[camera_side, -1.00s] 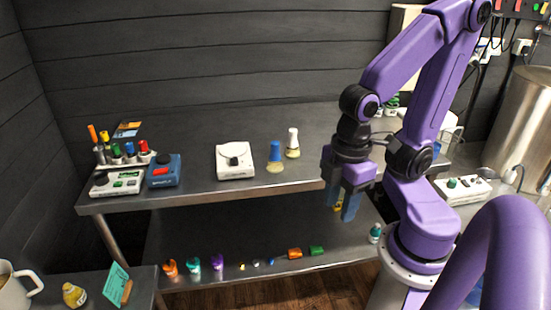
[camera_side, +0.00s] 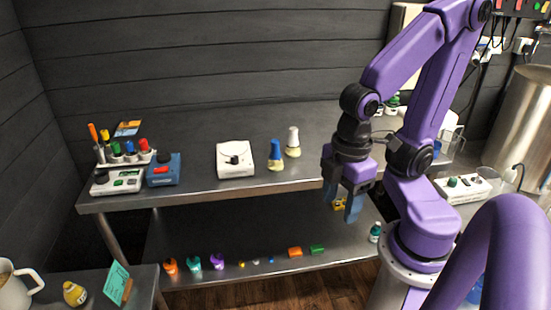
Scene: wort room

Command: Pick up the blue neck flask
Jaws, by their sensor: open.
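The blue neck flask (camera_side: 275,156) stands upright on the steel table, with a blue neck over a pale yellowish base. A similar flask with a white neck (camera_side: 293,142) stands close behind it to the right. My gripper (camera_side: 342,203) is to the right of the blue neck flask, near the table's front edge, pointing down. Its blue-tipped fingers are open, and I see nothing held between them. The two flasks are apart from the gripper.
A white device (camera_side: 235,159) stands just left of the flask. A blue device (camera_side: 163,170) and a rack of coloured-cap tubes (camera_side: 126,152) are farther left. Several small coloured items, including an orange block (camera_side: 295,252), sit on the lower shelf. The table behind the flasks is clear.

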